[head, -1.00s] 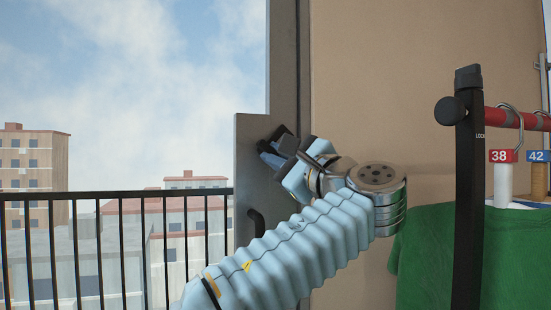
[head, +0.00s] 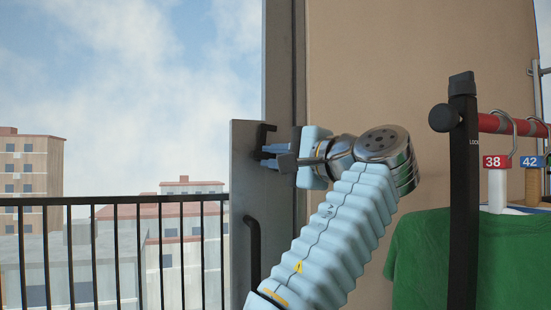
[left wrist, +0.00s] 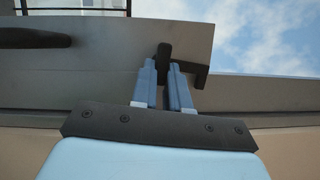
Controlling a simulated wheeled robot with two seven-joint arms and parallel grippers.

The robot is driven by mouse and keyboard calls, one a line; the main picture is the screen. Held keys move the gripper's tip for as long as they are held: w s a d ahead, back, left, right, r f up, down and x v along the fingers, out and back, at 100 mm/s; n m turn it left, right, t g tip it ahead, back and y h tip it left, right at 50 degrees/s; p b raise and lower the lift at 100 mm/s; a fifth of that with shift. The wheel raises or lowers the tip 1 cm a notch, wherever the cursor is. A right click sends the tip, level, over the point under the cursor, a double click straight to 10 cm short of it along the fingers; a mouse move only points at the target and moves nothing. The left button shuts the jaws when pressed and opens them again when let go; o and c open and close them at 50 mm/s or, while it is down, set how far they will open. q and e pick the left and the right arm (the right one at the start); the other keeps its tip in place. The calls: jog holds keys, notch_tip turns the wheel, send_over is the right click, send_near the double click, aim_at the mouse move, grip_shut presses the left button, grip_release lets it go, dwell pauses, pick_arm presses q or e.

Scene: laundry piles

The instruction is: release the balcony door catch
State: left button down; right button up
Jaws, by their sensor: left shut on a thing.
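The balcony door catch (head: 265,130) is a small black bracket on the grey metal plate (head: 243,175) at the door's edge. My left gripper (head: 270,154) reaches it from the right, with its fingers pointing left. In the left wrist view, the two blue-grey fingers of my left gripper (left wrist: 164,76) are closed on the upright black part of the catch (left wrist: 165,54). The catch's bent arm (left wrist: 195,72) sticks out to the right of the fingers. The fingers partly hide the catch's lower part. My right gripper is not in view.
A black curved door handle (head: 253,250) is below the catch, near my left arm. A black balcony railing (head: 110,199) runs at the left. At the right stands a clothes rack (head: 463,190) with a green shirt (head: 430,255) and numbered hangers.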

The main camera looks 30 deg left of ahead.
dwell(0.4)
pick_arm(q)
jog(key=c, duration=1.1)
grip_release()
jog(key=s+d+f+m+t+b, duration=0.1)
jog(key=s+d+f+m+t, duration=0.35)
jog(key=m, duration=0.65)
jog(key=s+d+f+m+t+b, duration=0.25)
jog(key=s+d+m+t, duration=0.2)
jog(key=m, duration=0.55)
jog(key=w+d+f+m+h, duration=0.1)
jog(key=w+f+h, duration=0.2)
jog(key=f, duration=0.6)
jog(key=w+d+f+m+h, duration=0.2)
jog(key=w+f+h, duration=0.1)
jog(key=w+f, duration=0.5)
jog(key=w+d+f+m+g+h+p, duration=0.1)
jog(key=w+f+h, duration=0.3)
jog(key=f, duration=0.5)
jog(key=shift+w+d+f+m, duration=0.3)
jog(key=shift+w+d+m, duration=0.3)
jog(key=shift+w+d, duration=0.2)
